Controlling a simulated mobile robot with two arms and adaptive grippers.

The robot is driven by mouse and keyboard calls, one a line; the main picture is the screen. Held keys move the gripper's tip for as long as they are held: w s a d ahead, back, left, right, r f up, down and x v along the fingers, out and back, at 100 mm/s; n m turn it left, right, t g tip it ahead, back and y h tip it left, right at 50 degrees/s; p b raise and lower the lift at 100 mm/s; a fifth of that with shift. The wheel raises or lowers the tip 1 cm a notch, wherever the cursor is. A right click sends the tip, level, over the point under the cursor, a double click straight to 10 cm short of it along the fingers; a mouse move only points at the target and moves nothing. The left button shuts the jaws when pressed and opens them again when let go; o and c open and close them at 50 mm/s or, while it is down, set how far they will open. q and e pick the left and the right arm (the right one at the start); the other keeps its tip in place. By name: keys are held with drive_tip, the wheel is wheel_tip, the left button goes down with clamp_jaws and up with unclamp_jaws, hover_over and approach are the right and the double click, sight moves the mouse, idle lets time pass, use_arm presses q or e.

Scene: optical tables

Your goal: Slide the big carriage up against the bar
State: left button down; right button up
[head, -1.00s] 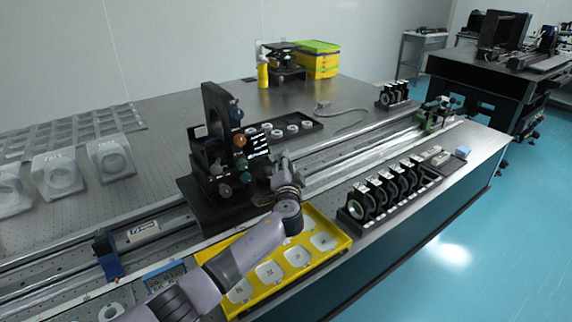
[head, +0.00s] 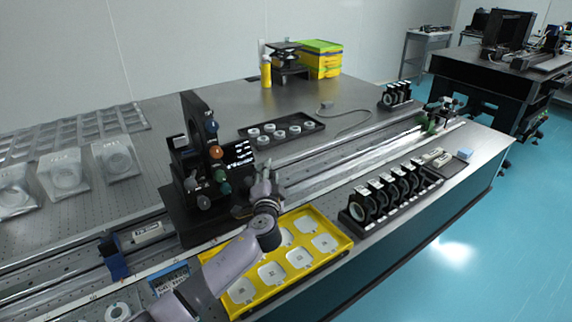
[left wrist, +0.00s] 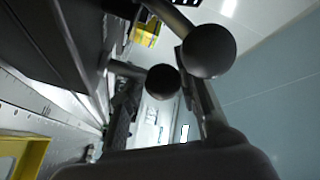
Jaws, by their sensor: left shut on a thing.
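The big carriage (head: 207,205) is a black stage with a tall ring plate and coloured knobs, sitting on the long rail. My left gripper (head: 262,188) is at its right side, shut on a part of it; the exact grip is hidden. In the left wrist view, dark round knobs (left wrist: 209,50) fill the middle, and the fingertips are not clear. A pale bar (head: 142,235) with a blue clamp (head: 113,262) is on the rail left of the carriage. Only a small gap seems to lie between them. My right gripper is not in view.
A yellow tray (head: 345,243) with white pieces lies under my left forearm. A rack of black ring mounts (head: 392,198) stands to its right. A dark tray of rings (head: 282,130) is behind the rail. The rail (head: 350,165) right of the carriage is clear.

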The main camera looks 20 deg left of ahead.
sight(251, 180)
use_arm(q)
drive_tip(key=s+a, duration=0.2)
drive_tip(key=s, duration=0.1)
drive_tip(key=s+a, duration=0.1)
drive_tip(key=a, duration=0.1)
drive_tip(key=shift+s+r, duration=0.25)
drive_tip(key=shift+s, duration=0.05)
drive_tip(key=shift+w+d, duration=0.1)
drive_tip(key=shift+d, duration=0.05)
drive_tip(key=shift+f, duration=0.1)
drive_tip(key=c, duration=1.7)
unclamp_jaws()
drive_tip(key=o, duration=0.4)
drive_tip(key=shift+w+f, duration=0.2)
drive_tip(key=shift+o, duration=0.3)
drive_tip(key=shift+d+r, duration=0.1)
drive_tip(key=shift+s, duration=0.1)
drive_tip(key=v, duration=1.2)
